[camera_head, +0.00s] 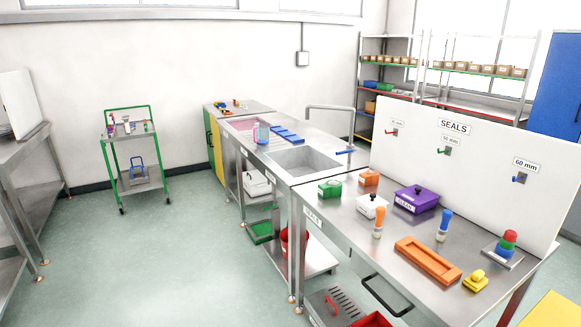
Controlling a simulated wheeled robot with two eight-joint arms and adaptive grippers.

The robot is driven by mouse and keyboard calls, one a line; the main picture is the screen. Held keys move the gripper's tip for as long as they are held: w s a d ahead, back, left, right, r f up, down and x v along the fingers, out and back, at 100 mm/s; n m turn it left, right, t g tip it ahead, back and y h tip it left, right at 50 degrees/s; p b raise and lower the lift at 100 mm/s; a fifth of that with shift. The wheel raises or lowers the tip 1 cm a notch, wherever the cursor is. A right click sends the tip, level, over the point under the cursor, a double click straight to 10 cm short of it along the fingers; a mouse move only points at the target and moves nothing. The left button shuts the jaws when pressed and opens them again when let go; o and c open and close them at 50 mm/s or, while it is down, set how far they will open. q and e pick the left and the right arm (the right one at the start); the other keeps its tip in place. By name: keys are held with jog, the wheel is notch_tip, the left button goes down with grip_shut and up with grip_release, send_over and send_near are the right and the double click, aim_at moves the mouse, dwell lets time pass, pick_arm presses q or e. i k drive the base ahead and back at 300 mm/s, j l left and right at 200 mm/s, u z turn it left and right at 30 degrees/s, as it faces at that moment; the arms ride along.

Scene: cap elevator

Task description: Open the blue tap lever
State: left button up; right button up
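The blue tap lever (345,152) is a small bar on the right side of the sink counter, near the foot of the grey tap (351,122). The tap's spout arches left over the steel sink basin (300,161). The lever lies roughly level; whether it is open or closed I cannot tell, and I see no water stream. Neither of my grippers is in view.
A steel table (343,224) with colored boxes, an orange tray (428,260) and a white SEALS board (460,165) stands right of the sink. A green trolley (131,183) stands at the back left. The floor (150,260) left of the counter is clear.

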aim_at(353, 150)
jog(key=i+j+z, duration=0.2)
jog(key=i+z, duration=0.15)
jog(key=i, duration=0.2)
jog(key=i+j+z, duration=0.3)
jog(key=i, duration=0.2)
